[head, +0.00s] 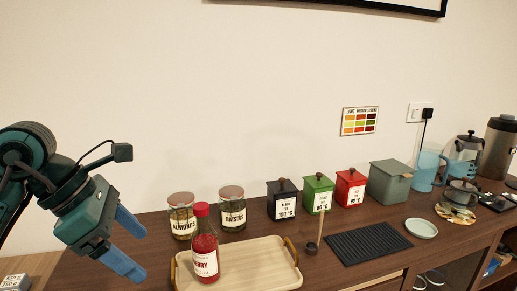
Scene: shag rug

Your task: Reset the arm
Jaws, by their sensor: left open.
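My left gripper (129,246) is at the left of the head view, with its two blue fingers apart and nothing between them. It is in front of the left end of the wooden counter (145,268), left of the tray and clear of the jars. My right gripper does not show.
A red-capped cherry bottle (204,250) stands at the left of a beige tray (262,262). Two lidded jars (181,216) (232,210) stand behind. Black (283,201), green (318,193) and red (350,188) canisters line the wall. A dark ribbed mat (368,243) lies right of the tray.

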